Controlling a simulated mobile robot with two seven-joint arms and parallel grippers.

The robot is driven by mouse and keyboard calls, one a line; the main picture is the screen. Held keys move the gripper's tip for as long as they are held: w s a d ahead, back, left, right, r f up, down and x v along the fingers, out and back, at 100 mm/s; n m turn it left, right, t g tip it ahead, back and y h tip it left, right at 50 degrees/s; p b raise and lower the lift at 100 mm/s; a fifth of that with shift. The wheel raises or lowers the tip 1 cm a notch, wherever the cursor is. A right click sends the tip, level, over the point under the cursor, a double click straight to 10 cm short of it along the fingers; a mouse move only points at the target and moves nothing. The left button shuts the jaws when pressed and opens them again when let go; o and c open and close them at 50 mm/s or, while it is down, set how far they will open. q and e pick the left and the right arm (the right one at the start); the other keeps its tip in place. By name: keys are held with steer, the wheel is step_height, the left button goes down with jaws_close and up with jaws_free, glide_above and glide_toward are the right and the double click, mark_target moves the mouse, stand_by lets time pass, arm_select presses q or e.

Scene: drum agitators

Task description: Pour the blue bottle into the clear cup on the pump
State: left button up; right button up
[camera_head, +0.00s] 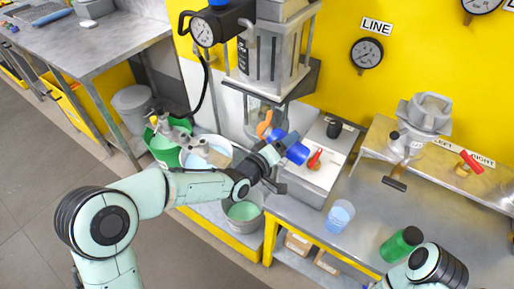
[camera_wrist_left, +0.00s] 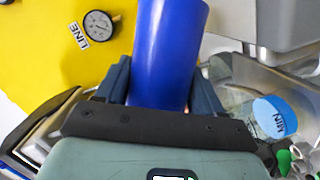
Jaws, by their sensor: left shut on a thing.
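My left gripper (camera_head: 273,154) is shut on the blue bottle (camera_head: 297,150), which is tilted well over in front of the pump (camera_head: 272,55). In the left wrist view the bottle (camera_wrist_left: 170,50) stands between both fingers (camera_wrist_left: 162,95), and its far end is cut off by the top edge. A clear vessel (camera_head: 257,108) sits low on the pump, just up and left of the bottle. An orange part (camera_head: 264,124) partly covers it. I cannot tell whether liquid is flowing. My right gripper is not shown; only part of that arm is at bottom right.
A grey box with a red valve (camera_head: 315,160) is close right of the bottle. A clear cup with bluish contents (camera_head: 340,216) and a green bottle (camera_head: 402,243) stand on the metal table. The table's middle has free room.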

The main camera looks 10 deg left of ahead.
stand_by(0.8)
arm_select(q)
steer(key=shift+d+r+n+t+h+p, duration=0.1)
steer(key=shift+r+n+t+h+p, duration=0.3)
steer(key=shift+n+p, duration=0.4)
stand_by(1.6)
steer(key=shift+a+f+n+b, duration=0.1)
steer(key=shift+a+n+b, duration=0.2)
steer(key=shift+n+b, duration=0.5)
stand_by(2.0)
